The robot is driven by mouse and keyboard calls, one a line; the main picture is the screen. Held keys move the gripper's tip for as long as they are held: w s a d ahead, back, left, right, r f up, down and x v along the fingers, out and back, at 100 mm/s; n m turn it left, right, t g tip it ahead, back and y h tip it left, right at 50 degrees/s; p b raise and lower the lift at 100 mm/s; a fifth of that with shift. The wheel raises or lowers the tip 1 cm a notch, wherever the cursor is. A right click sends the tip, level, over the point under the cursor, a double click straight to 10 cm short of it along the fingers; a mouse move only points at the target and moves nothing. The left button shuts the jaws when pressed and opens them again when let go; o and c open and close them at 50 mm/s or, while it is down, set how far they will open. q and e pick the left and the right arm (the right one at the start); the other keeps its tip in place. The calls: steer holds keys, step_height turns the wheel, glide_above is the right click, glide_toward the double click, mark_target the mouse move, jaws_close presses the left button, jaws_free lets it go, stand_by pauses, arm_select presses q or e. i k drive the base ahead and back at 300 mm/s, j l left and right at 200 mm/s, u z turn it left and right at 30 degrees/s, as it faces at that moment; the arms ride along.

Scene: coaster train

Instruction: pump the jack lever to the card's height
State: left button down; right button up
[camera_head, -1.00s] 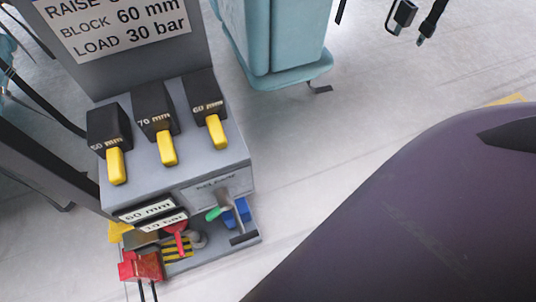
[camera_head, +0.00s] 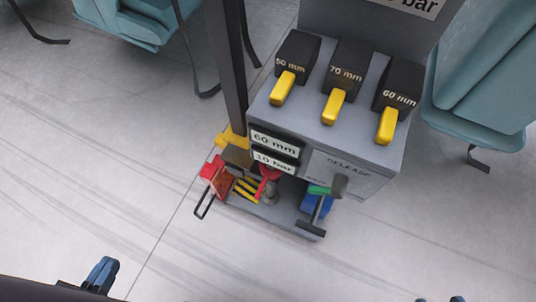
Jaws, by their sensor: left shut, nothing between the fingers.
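A tall dark bar (camera_head: 229,65) rises from a yellow fitting (camera_head: 232,137) at the left of the grey jack stand (camera_head: 370,160); it looks like the jack lever. My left gripper (camera_head: 103,272) is shut and empty at bottom left, well away from the bar. My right gripper (camera_head: 439,300) barely shows at the bottom edge; its two blue tips are apart.
Black blocks with yellow handles stand on top, marked 50 mm (camera_head: 298,55), 70 mm (camera_head: 345,72) and 60 mm (camera_head: 397,98). Teal seats (camera_head: 485,90) flank the stand. Front floor is clear.

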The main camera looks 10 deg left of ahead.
mark_target(310, 227)
steer(key=k+j, duration=0.15)
steer(key=k, duration=0.25)
steer(key=k+j+z, duration=0.1)
steer(key=k, duration=0.3)
steer(key=i+j, duration=0.25)
steer(key=j, duration=0.15)
steer(key=i+j, duration=0.5)
steer(key=j, duration=0.25)
steer(key=i+j+z, duration=0.2)
steer(key=u, duration=0.15)
steer(key=k, duration=0.05)
